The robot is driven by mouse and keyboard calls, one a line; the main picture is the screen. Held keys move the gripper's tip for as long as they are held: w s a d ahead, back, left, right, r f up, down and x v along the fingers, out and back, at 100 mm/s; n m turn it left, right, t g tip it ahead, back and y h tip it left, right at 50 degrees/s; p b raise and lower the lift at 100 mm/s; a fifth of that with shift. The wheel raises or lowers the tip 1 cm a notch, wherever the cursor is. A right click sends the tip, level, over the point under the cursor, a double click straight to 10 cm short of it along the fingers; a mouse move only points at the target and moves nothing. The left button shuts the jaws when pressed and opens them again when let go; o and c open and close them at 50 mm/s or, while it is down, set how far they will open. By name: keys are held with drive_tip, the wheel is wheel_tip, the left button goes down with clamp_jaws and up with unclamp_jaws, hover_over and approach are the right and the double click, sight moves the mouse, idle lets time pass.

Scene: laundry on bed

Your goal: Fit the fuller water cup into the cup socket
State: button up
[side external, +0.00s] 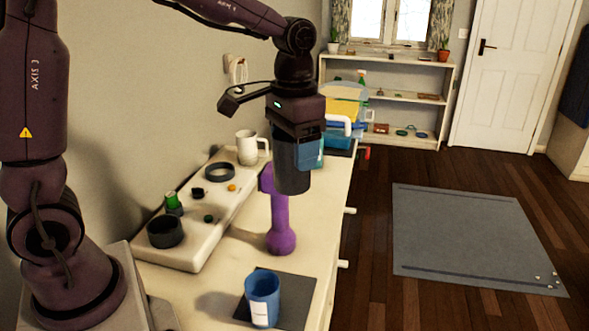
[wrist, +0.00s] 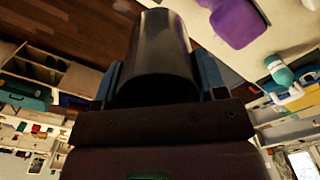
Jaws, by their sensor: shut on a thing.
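In the wrist view the dark cup (wrist: 160,50) sits between the two blue-grey fingers (wrist: 160,82). A blue cup (side external: 262,297) with a white label stands on a dark mat (side external: 293,290) at the front of the table. Water levels in both cups cannot be seen. A pale board (side external: 205,232) at the left carries a near black ring (side external: 165,231) and a far black ring (side external: 219,172); which is the cup socket is unclear.
A white mug (side external: 247,147) stands behind the board. Colourful items stand at the table's far end.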

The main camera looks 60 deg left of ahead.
drive_tip(key=shift+r, duration=0.6)
drive_tip(key=shift+s+a+r, duration=0.1)
drive_tip(key=shift+a+r, duration=0.05)
drive_tip(key=shift+a, duration=0.1)
drive_tip(key=shift+s+a+n, duration=0.2)
drive_tip(key=shift+a+n, duration=0.2)
drive_tip(key=shift+a, duration=0.45)
drive_tip(key=s+a+n, duration=1.3)
drive_tip(key=s+a, duration=0.7)
drive_tip(key=a, duration=0.1)
wheel_tip(320, 180, down, 11)
drive_tip(key=shift+a, duration=0.2)
wheel_tip(320, 180, down, 6)
